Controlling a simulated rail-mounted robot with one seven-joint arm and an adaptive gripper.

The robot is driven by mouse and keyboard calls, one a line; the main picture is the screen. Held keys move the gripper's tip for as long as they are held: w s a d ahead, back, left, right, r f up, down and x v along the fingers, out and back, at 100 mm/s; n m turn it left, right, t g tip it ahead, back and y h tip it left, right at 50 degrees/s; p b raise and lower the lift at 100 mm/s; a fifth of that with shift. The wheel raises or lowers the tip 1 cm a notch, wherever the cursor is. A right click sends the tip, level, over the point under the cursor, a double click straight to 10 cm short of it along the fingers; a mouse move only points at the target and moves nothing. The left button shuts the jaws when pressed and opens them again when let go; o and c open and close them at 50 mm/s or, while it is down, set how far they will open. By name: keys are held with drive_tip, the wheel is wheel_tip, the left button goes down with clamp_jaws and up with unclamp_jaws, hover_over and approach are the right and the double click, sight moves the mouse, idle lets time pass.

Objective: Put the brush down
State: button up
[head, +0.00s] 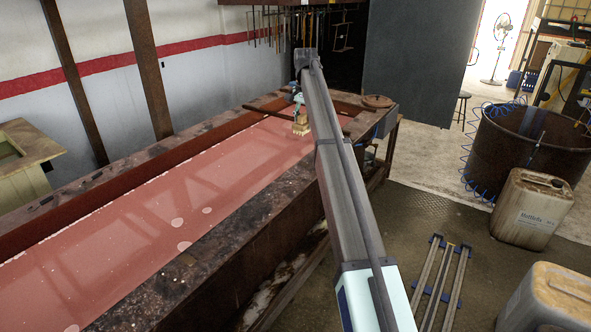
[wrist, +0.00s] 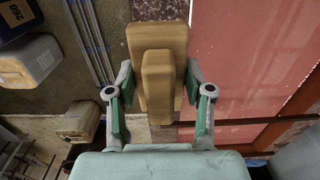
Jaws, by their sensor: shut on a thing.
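The brush (wrist: 158,80) is a tan wooden block with a raised handle, seen close up in the wrist view. My gripper (wrist: 158,108) is shut on it, with one green-padded finger on each side of the handle. In the head view the brush (head: 301,128) hangs below my gripper (head: 298,103), near the far end of the long tank (head: 205,262) of pinkish-red liquid. Its gap to the liquid or rim cannot be told. The brush's underside is hidden.
Tools (head: 290,25) hang behind. A rusty drum (head: 525,150), canisters (head: 532,208) and metal rails (head: 440,280) stand or lie on the right floor.

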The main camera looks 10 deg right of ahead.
wheel_tip(320, 180, down, 18)
drive_tip(key=p, duration=0.3)
drive_tip(key=shift+r+p, duration=0.1)
drive_tip(key=shift+p, duration=0.25)
drive_tip(key=o, duration=1)
wheel_tip(320, 180, up, 12)
drive_tip(key=b, duration=0.2)
drive_tip(key=shift+b, duration=0.35)
drive_tip(key=shift+r, duration=0.1)
